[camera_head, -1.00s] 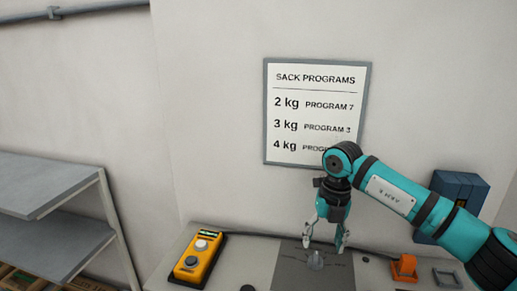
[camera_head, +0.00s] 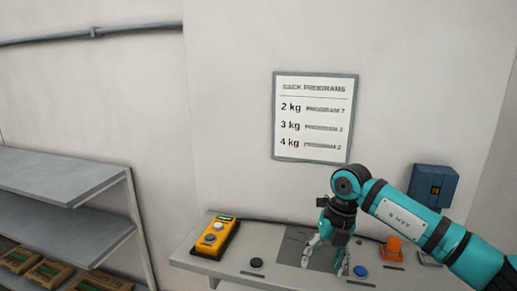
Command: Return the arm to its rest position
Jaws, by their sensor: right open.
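My right arm (camera_head: 400,220), teal with dark joints, comes in from the right. Its gripper (camera_head: 325,268) points down over the dark plate (camera_head: 290,250) on the grey console. The fingers are spread apart, with nothing seen between them. Whether the fingertips touch the console, I cannot tell. My left gripper is not in view.
On the console (camera_head: 190,258) stand a yellow control box (camera_head: 216,237), a black button (camera_head: 256,263), a blue button (camera_head: 361,271) and an orange part (camera_head: 392,248). A sack programs sign (camera_head: 315,117) and a blue box (camera_head: 433,186) hang behind. Shelves (camera_head: 60,178) with sacks (camera_head: 50,271) stand left.

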